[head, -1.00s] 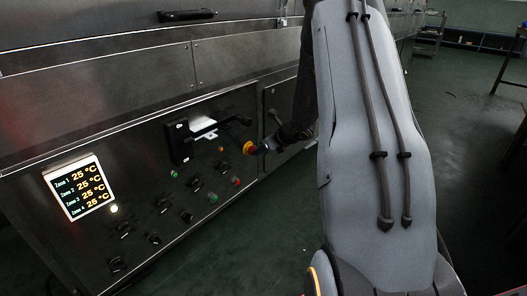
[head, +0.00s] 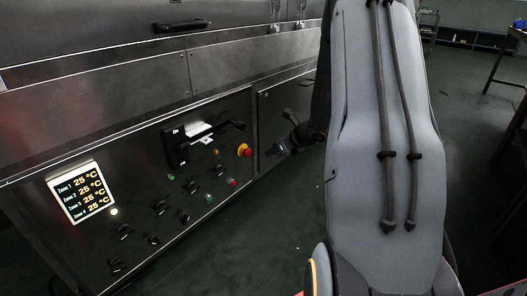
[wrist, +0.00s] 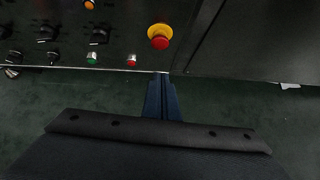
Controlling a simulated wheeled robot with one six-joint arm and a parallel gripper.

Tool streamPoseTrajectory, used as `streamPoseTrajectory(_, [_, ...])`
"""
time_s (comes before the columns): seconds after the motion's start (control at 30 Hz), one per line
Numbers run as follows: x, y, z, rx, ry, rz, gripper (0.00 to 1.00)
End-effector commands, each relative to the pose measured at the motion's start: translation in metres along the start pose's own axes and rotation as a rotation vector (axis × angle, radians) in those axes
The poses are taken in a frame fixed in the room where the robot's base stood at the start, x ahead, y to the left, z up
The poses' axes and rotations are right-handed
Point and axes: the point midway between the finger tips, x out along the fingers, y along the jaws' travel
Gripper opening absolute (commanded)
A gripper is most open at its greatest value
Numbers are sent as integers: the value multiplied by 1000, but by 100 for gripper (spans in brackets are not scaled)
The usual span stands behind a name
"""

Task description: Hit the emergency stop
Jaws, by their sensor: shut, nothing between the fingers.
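The emergency stop is a red mushroom button on a yellow base (head: 244,150) near the right edge of the dryer's control panel. It also shows in the wrist view (wrist: 159,37), clear and uncovered, above my fingertips in the picture. My gripper (head: 284,148) is to the right of the button in the head view, with a visible gap between them. In the wrist view my gripper (wrist: 163,80) has its blue fingers shut together, empty, pointing toward the panel's lower edge. It does not touch the button.
The panel has a lit temperature display (head: 82,192), several black knobs, a green button (head: 209,198) and a red button (head: 231,182). A black door handle (head: 284,113) is on the steel cabinet right of the panel. Open green floor lies in front.

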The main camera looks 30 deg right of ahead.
Motion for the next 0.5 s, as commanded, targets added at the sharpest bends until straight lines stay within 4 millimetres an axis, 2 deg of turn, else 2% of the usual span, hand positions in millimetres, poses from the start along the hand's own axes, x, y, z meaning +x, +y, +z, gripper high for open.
streamPoseTrajectory(0.03, [-11,0,2,1,0,-1,0])
streamPoseTrajectory(0.2, [-27,2,1,-1,0,2,0])
streamPoseTrajectory(0.5, [-31,1,0,-1,1,2,0])
